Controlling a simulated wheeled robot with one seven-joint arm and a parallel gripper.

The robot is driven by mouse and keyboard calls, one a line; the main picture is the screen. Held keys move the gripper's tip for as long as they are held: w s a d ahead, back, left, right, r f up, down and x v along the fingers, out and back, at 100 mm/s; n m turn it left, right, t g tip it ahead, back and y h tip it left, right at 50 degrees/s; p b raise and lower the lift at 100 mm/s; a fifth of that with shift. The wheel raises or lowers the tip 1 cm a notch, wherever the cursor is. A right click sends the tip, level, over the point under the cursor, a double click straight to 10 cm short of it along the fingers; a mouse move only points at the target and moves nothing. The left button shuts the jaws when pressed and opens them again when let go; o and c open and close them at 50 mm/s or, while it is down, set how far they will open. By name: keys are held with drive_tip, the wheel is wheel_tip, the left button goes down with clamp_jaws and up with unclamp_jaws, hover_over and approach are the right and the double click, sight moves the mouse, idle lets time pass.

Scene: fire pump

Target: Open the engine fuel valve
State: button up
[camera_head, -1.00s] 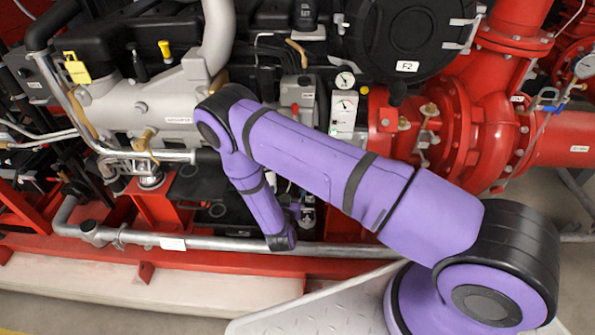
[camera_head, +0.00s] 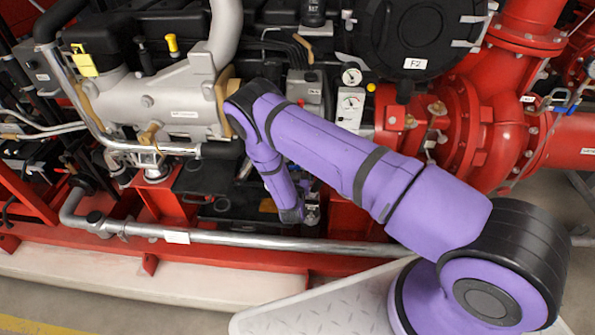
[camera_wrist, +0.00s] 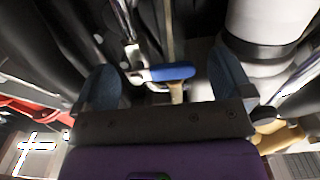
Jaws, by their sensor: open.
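A small blue valve handle (camera_wrist: 172,72) shows in the wrist view on a pale tan stem. It lies across the space between the fingers of my gripper (camera_wrist: 165,82). The fingers are apart, one on each side of the handle, with a gap on both sides. I cannot tell how far beyond the fingertips the handle is. No label shows that it is the engine fuel valve. In the head view my purple arm reaches to the engine (camera_head: 150,100) and its far end points down beside it. The gripper and the blue handle cannot be made out there.
A silver pipe (camera_head: 250,242) runs along the red base frame. A gauge panel (camera_head: 350,105) and red pump housing (camera_head: 480,125) stand right of the engine. In the wrist view a white cylinder (camera_wrist: 265,25) is close on the right, with dark hoses on the left.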

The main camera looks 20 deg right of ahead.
drive_tip(key=shift+w+d, duration=0.1)
drive_tip(key=shift+w, duration=0.15)
drive_tip(key=c, duration=0.9)
drive_tip(key=shift+f+n, duration=0.2)
drive_tip(key=shift+n, duration=0.6)
drive_tip(key=o, duration=0.9)
drive_tip(key=shift+s, duration=0.15)
drive_tip(key=v, duration=1)
drive_tip(key=shift+s, duration=0.25)
